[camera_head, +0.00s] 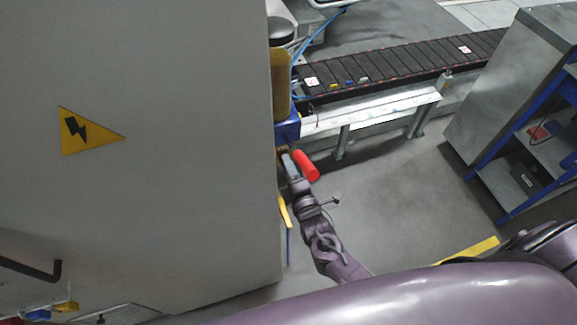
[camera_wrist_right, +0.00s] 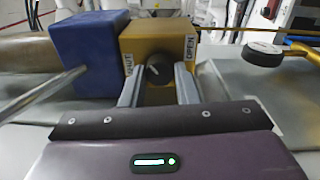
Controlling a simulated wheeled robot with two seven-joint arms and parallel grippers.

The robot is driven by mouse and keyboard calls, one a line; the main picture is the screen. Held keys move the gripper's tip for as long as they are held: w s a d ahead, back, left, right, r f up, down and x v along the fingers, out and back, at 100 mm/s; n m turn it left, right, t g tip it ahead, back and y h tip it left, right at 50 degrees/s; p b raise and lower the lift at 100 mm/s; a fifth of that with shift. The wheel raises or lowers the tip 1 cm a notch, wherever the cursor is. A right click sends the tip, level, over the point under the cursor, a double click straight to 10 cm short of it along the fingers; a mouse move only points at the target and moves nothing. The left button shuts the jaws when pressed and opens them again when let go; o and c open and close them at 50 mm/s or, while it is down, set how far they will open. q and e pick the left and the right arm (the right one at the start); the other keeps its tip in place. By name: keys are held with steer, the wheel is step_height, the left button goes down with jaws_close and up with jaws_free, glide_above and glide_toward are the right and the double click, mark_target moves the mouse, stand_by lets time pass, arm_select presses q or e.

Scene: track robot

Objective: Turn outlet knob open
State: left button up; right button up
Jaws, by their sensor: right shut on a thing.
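The outlet knob (camera_wrist_right: 158,68) is a dark round knob on the front of a yellow box (camera_wrist_right: 150,35) in the right wrist view. The box has a SHUT label on its left and an OPEN label on its right. A pale mark shows on the knob; its exact direction is hard to tell. My right gripper (camera_wrist_right: 159,84) has one finger on each side of the knob and is shut on it. In the head view my right gripper (camera_head: 290,163) is beside the grey cabinet's edge, and the knob is hidden there. My left gripper is not in view.
A blue block (camera_wrist_right: 88,50) adjoins the yellow box, and a round gauge (camera_wrist_right: 264,54) stands to the right. A red cylinder (camera_head: 305,166) is close by my right gripper. The large grey cabinet (camera_head: 180,200) fills the left; open floor (camera_head: 400,200) lies to the right.

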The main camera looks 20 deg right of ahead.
steer(key=shift+f+m+h, duration=0.1)
steer(key=shift+m+h, duration=0.2)
steer(key=shift+m, duration=3.5)
steer(key=o, duration=1)
steer(key=shift+s, duration=0.1)
steer(key=s+b, duration=0.1)
steer(key=s, duration=0.6)
steer(key=shift+s+d+f, duration=0.1)
steer(key=shift+s+f, duration=0.05)
steer(key=shift+s, duration=0.2)
